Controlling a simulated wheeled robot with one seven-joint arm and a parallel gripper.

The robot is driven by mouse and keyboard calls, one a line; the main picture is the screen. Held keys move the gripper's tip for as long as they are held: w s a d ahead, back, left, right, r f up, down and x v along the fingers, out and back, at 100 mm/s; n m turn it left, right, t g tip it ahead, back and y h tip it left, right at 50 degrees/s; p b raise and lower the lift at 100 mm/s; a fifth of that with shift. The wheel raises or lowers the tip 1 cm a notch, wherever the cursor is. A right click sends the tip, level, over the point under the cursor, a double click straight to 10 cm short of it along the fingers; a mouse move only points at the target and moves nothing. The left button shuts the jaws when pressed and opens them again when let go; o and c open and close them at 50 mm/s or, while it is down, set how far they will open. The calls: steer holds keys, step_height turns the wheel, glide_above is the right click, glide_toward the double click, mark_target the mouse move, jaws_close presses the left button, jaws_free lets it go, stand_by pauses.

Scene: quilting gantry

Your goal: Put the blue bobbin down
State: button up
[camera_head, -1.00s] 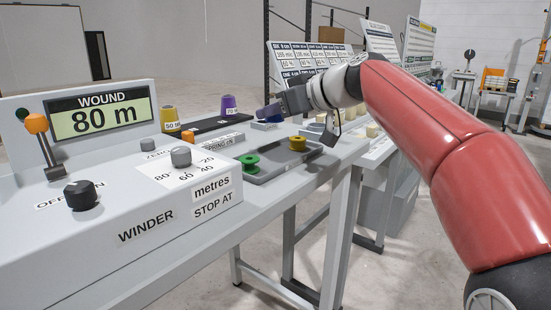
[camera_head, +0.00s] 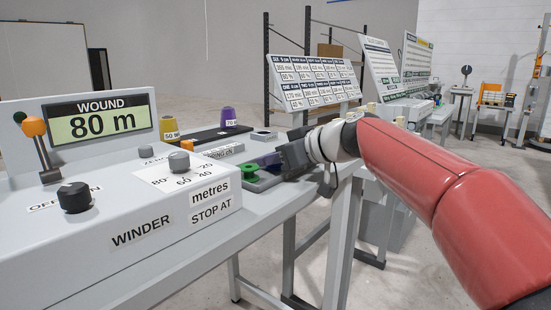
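My gripper (camera_head: 270,164) is low over the grey tray (camera_head: 258,186) at the end of the winder bench, its fingers pointing left. Blue shows at its fingertips, where it is shut on the blue bobbin (camera_head: 268,159); the fingers hide most of it. I cannot tell whether the bobbin touches the tray floor. A green bobbin (camera_head: 250,171) stands in the tray's left part, just left of the fingertips. The tray's right part is hidden behind my gripper.
The winder (camera_head: 130,215), with knobs, a lever and a display reading 80 m, fills the left. Yellow (camera_head: 168,128) and purple (camera_head: 228,116) thread cones stand behind it. A small grey block (camera_head: 262,135) is behind the tray. Sign boards (camera_head: 315,82) stand farther back.

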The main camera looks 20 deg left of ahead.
steer(key=o, duration=0.5)
steer(key=shift+c, duration=0.2)
steer(key=shift+r, duration=0.15)
steer(key=b+v, duration=0.1)
steer(key=v, duration=1.1)
steer(key=s+d+f+m+h, duration=0.6)
steer(key=s+d+f, duration=0.6)
steer(key=f, duration=0.3)
steer(key=s+d+f+m+h, duration=0.6)
steer(key=s+d+f, duration=0.6)
steer(key=f, duration=0.2)
steer(key=shift+f+m+t+h, duration=0.3)
steer(key=shift+f+m, duration=0.05)
steer(key=shift+m, duration=0.45)
